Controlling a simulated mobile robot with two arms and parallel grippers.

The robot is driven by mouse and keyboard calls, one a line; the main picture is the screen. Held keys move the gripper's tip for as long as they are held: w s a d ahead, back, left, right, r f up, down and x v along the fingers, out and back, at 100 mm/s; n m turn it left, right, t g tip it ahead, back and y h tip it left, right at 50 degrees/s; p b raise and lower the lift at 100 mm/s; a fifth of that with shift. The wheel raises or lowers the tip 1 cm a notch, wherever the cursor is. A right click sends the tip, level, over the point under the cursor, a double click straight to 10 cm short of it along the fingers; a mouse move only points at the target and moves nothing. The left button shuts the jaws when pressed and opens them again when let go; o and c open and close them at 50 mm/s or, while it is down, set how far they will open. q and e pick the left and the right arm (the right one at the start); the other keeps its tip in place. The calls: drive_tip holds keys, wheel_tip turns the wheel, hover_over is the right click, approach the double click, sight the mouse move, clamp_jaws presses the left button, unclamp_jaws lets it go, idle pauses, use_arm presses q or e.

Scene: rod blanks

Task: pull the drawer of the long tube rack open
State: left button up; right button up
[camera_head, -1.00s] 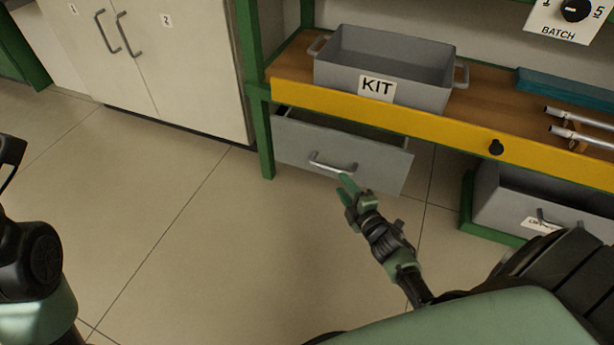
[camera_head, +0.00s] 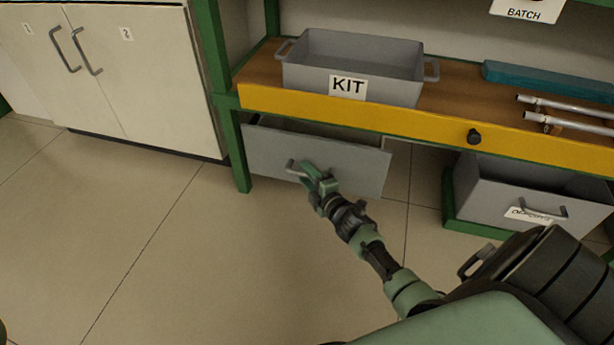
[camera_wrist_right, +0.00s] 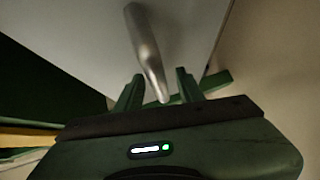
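The grey drawer (camera_head: 350,170) hangs under the left part of the workbench and stands partly out, with a dark gap above its front. Its metal handle (camera_head: 292,167) is on the front, partly covered by my right gripper (camera_head: 305,172). In the right wrist view the handle (camera_wrist_right: 143,40) runs down so that its end lies between the two fingertips of my right gripper (camera_wrist_right: 158,88). The fingers are apart, with gaps beside the handle. My left gripper is out of view.
A grey KIT bin (camera_head: 350,68) and metal rods (camera_head: 565,112) are on the workbench (camera_head: 460,75). Another grey bin (camera_head: 530,185) with a handle stands low at the right. A white cabinet (camera_head: 150,80) stands left. The floor in front is clear.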

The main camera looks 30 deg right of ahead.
clamp_jaws()
idle(1.3)
